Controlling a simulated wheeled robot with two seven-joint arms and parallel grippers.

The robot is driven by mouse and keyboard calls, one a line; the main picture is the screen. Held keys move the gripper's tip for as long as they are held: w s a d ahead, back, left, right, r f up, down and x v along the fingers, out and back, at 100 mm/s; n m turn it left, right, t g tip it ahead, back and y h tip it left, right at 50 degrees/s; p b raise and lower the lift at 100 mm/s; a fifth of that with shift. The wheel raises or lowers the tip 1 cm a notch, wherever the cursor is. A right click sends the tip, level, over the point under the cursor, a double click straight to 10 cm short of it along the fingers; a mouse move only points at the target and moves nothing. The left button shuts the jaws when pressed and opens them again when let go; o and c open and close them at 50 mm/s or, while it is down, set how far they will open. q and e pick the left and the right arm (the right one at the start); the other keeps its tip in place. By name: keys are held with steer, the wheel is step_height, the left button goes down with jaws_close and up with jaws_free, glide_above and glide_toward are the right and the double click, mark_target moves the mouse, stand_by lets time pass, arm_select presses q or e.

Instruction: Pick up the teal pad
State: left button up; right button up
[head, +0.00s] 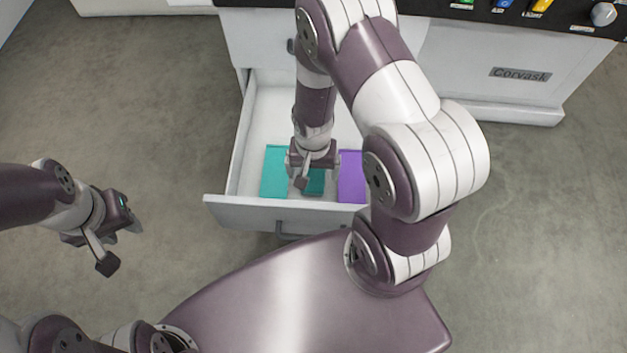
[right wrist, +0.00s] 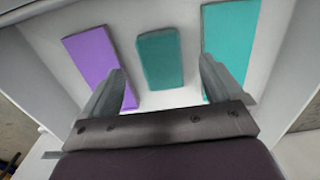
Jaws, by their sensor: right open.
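An open white drawer (head: 222,211) holds three flat pads side by side. The dark teal pad (head: 316,184) lies in the middle, partly hidden by my right gripper (head: 306,174) in the head view. In the right wrist view the teal pad (right wrist: 160,62) shows whole, ahead of and between the two spread fingers of my right gripper (right wrist: 165,78). That gripper is open and empty, above the drawer; its height over the pad is hard to tell. My left gripper (head: 122,243) is open and empty over the floor, left of the drawer.
A brighter turquoise pad (head: 272,172) and a purple pad (head: 352,180) flank the teal one; they also show in the right wrist view, turquoise (right wrist: 232,35) and purple (right wrist: 92,55). Drawer walls surround them. A cabinet (head: 480,60) stands behind. Floor (head: 130,110) at left is clear.

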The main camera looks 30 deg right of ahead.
mark_target(313, 179)
steer(key=f+b, duration=0.1)
steer(key=f, duration=0.1)
steer(key=f+b, duration=0.1)
steer(key=f, duration=0.1)
steer(key=shift+w+d+f+b, duration=0.15)
steer(key=shift+w+f+b, duration=0.05)
steer(key=shift+f+b, duration=0.2)
steer(key=shift+r, duration=0.1)
steer(key=c, duration=1.1)
steer(key=shift+c, duration=0.2)
steer(key=shift+r, duration=0.1)
step_height(313, 179, up, 10)
steer(key=p, duration=0.5)
